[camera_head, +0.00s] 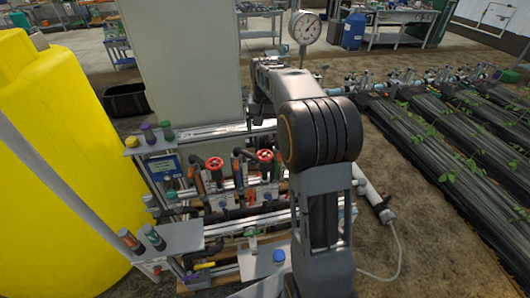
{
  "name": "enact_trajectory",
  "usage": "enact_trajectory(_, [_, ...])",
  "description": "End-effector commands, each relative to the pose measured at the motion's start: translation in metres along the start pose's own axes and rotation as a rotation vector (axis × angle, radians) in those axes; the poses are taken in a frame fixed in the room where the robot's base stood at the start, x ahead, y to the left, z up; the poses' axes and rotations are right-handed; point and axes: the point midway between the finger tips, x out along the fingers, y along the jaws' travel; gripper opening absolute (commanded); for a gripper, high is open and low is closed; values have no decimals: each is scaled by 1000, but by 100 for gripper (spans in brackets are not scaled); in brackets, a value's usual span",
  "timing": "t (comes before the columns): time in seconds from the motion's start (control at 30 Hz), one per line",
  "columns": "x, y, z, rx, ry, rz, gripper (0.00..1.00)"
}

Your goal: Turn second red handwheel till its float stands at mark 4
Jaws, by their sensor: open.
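Two red handwheels show on the skid: one on the left (214,163) and one to its right (265,155), just left of my arm. Whether another handwheel is hidden behind my arm I cannot tell. Pale upright tubes stand among the pipes near the wheels, but no float or scale mark can be read at this size. My arm rises at the right of the skid and bends away over its back. My gripper cannot be made out; my own arm hides that area.
A yellow tank (60,170) stands close on the left. A grey shelf (165,240) with small bottles juts out at the front. A pressure gauge (305,28) stands behind my arm. A white pipe (375,200) and hose lie right. Planted rows (440,130) extend farther right.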

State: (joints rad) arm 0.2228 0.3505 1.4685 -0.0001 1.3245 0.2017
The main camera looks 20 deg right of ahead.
Motion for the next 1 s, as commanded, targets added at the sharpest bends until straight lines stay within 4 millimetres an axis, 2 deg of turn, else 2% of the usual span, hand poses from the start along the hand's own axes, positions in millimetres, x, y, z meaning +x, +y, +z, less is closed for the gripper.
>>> enact_trajectory(0.3, [62,1,1,1,-3,1,90])
enact_trajectory(0.5, [93,1,1,1,-1,0,90])
enact_trajectory(0.7, [112,1,0,0,1,0,90])
enact_trajectory(1.0, [119,0,0,0,2,0,90])
